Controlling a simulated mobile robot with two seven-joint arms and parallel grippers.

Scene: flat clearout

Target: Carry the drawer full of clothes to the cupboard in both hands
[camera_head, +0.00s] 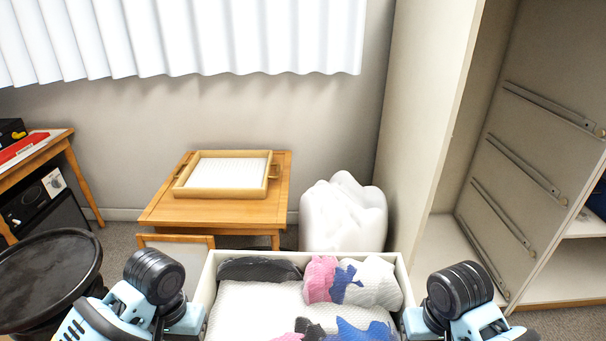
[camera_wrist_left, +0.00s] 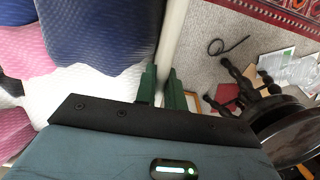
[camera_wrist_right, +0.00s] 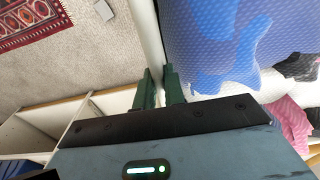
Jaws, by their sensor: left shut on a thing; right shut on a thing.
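The white drawer (camera_head: 398,272) is at the bottom middle of the head view, held level between my arms. It holds folded clothes (camera_head: 262,300) in white, pink, blue and black. In the left wrist view my left gripper (camera_wrist_left: 167,88) is shut on one side wall of the drawer (camera_wrist_left: 172,40). In the right wrist view my right gripper (camera_wrist_right: 158,84) is shut on the opposite wall (camera_wrist_right: 146,30). In the head view both fingertips are hidden. The open cupboard (camera_head: 430,150) stands at the right, with several metal runners (camera_head: 515,160) on its inner side panel.
A low wooden table (camera_head: 215,213) with a wooden tray (camera_head: 272,172) stands ahead by the wall. A white bag-like bundle (camera_head: 343,215) is between it and the cupboard. A dark round stool (camera_head: 50,275) is at the left. A red patterned rug (camera_wrist_right: 40,20) lies on the carpet.

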